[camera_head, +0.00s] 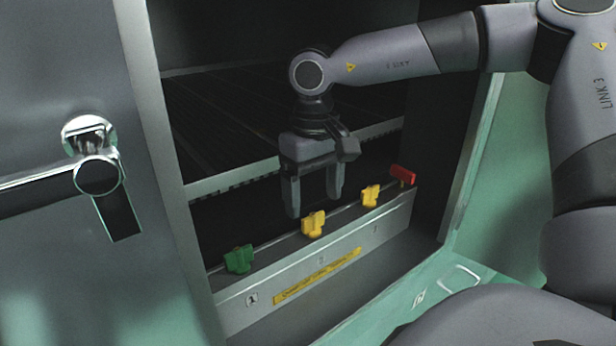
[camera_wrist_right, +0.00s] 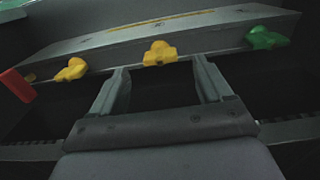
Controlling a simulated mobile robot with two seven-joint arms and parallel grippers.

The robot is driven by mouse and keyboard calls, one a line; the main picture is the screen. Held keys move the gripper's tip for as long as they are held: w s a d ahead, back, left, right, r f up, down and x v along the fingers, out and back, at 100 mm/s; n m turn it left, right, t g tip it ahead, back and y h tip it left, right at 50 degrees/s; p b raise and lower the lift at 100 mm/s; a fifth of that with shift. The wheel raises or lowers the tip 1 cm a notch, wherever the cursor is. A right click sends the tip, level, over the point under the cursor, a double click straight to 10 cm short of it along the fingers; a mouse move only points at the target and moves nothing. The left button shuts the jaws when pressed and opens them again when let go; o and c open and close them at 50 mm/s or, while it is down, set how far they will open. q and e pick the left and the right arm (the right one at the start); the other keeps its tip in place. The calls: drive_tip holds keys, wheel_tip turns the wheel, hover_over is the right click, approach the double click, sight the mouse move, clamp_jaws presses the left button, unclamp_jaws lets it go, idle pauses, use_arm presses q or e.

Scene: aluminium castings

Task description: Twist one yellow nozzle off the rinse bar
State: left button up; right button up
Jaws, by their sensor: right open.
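The rinse bar (camera_head: 335,262) is a grey metal bar low in the cabinet opening. Two yellow nozzles stand on its top edge: a nearer yellow nozzle (camera_head: 313,224) in the middle and a farther yellow nozzle (camera_head: 370,195) to its right. My right gripper (camera_head: 314,207) is open and empty, pointing down just above and behind the nearer yellow nozzle. In the right wrist view that nozzle (camera_wrist_right: 160,53) shows between the open fingers (camera_wrist_right: 163,76), beyond their tips, with no contact seen. The other yellow nozzle (camera_wrist_right: 71,70) lies left of the fingers there. My left gripper is not in view.
A green nozzle (camera_head: 239,259) sits at the bar's left end and a red handle-like piece (camera_head: 403,174) at its right end. A grey door (camera_head: 70,250) with a metal handle (camera_head: 92,160) stands at left. A dark slatted rack (camera_head: 220,115) lies behind the gripper.

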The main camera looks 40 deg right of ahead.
sight(314, 215)
drive_tip(key=shift+f, duration=2.45)
drive_tip(key=c, duration=1.1)
drive_tip(key=n, duration=0.6)
drive_tip(key=o, duration=1.1)
